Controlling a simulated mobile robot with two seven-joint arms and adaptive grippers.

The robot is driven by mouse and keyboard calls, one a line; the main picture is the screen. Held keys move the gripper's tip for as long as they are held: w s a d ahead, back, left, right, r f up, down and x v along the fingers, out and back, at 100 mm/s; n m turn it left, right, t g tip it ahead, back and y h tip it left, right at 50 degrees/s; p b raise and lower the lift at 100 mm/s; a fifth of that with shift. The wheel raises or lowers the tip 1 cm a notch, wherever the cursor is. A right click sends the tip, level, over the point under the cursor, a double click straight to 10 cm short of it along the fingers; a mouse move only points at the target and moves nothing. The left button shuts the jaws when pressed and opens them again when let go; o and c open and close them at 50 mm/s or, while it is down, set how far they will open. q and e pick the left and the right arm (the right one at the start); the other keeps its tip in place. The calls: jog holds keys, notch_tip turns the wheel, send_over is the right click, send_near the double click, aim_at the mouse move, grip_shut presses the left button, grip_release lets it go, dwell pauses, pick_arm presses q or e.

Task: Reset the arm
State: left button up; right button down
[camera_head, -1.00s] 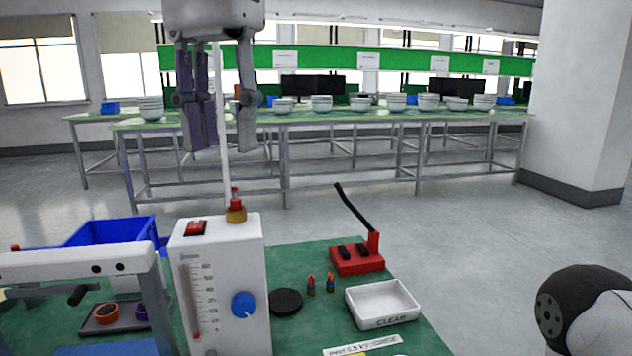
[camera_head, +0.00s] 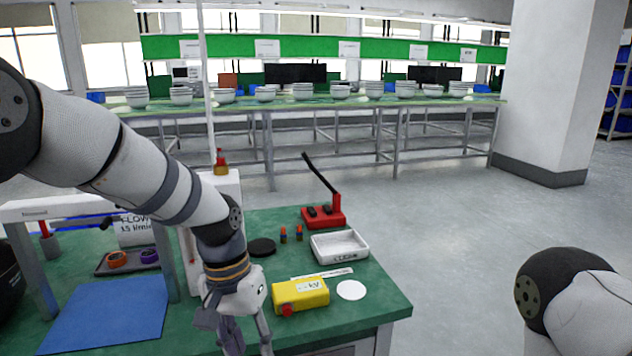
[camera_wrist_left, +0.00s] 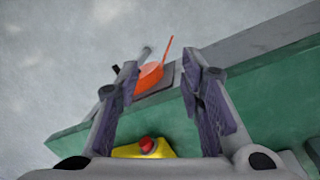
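My left arm (camera_head: 165,180) comes in from the left and bends down over the green bench. My left gripper (camera_head: 245,340) points down at the bench's front edge, left of the yellow box (camera_head: 300,295) with a red button. Its lower end runs near the picture's bottom. In the left wrist view the two fingers of the gripper (camera_wrist_left: 160,75) stand wide apart with nothing held between them. The yellow box (camera_wrist_left: 128,152) shows low between them, with its red button. My right arm shows only as a link (camera_head: 575,290) at the right edge; its gripper is out of view.
The green bench (camera_head: 385,305) carries a white tray (camera_head: 340,246), a red lever switch (camera_head: 323,216), a black disc (camera_head: 262,247), a blue mat (camera_head: 105,315) and a grey frame (camera_head: 22,262). Open floor lies to the right.

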pick_arm(q)
jog(key=s+a+f+n, duration=0.1)
jog(key=s+a+f, duration=0.2)
jog(key=s+f, duration=0.95)
jog(key=s+a+f, duration=0.2)
jog(key=s+a, duration=0.1)
jog(key=s, duration=0.4)
jog(key=s+a+f+n+y, duration=0.1)
jog(key=s+a+f, duration=0.2)
jog(key=s, duration=0.4)
jog(key=s+a+f, duration=0.3)
jog(key=s, duration=0.4)
jog(key=shift+s+n+y, duration=0.3)
jog(key=shift+s+n, duration=0.05)
jog(key=shift+n, duration=0.05)
jog(key=shift+d+f, duration=0.1)
jog(key=shift+f, duration=0.05)
jog(key=shift+c, duration=0.5)
